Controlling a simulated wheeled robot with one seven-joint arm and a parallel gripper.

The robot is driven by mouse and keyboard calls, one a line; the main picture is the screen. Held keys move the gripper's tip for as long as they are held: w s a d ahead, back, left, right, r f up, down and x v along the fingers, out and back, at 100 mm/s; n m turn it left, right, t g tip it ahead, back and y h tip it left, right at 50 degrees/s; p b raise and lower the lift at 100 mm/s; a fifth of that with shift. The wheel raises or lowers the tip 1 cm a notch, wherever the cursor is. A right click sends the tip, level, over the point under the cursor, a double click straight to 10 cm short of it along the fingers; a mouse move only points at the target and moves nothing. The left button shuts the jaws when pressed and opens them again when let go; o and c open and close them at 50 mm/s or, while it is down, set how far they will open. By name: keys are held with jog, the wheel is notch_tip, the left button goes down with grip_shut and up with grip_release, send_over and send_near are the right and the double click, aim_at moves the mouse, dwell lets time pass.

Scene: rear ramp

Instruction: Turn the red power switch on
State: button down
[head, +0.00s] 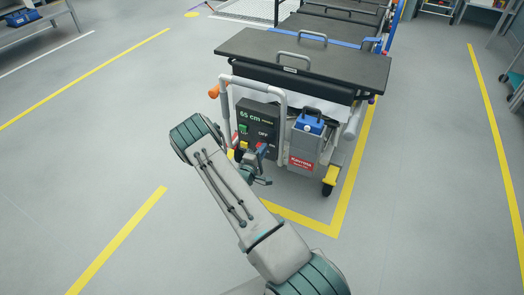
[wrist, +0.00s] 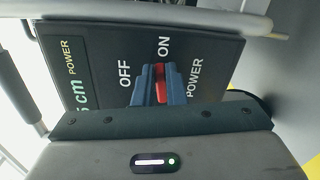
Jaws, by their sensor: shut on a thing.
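The red power switch (wrist: 160,82) shows in the wrist view on a black control panel (wrist: 90,75). It sits between the two blue fingertips of my gripper (wrist: 159,86), which is shut on it. The switch points towards the ON label; the OFF label is to its left. Its base is hidden behind the fingers and my wrist. In the head view my gripper (head: 260,158) is at the lower right part of the panel (head: 255,112), and the switch is too small there to make out clearly.
A grey tubular handle (head: 283,125) frames the panel on the cart. A grey and blue box (head: 306,140) with a red label stands to its right. A black tabletop (head: 340,65) is above. The floor left of the cart is clear, with yellow lines.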

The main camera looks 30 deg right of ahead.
jog(key=shift+f+m, duration=0.2)
jog(key=shift+m, duration=0.8)
jog(key=shift+a, duration=0.1)
jog(key=c, duration=1.5)
grip_release()
jog(key=p+v, duration=0.3)
jog(key=v, duration=1)
jog(key=shift+s+a, duration=0.25)
jog(key=shift+s, duration=0.05)
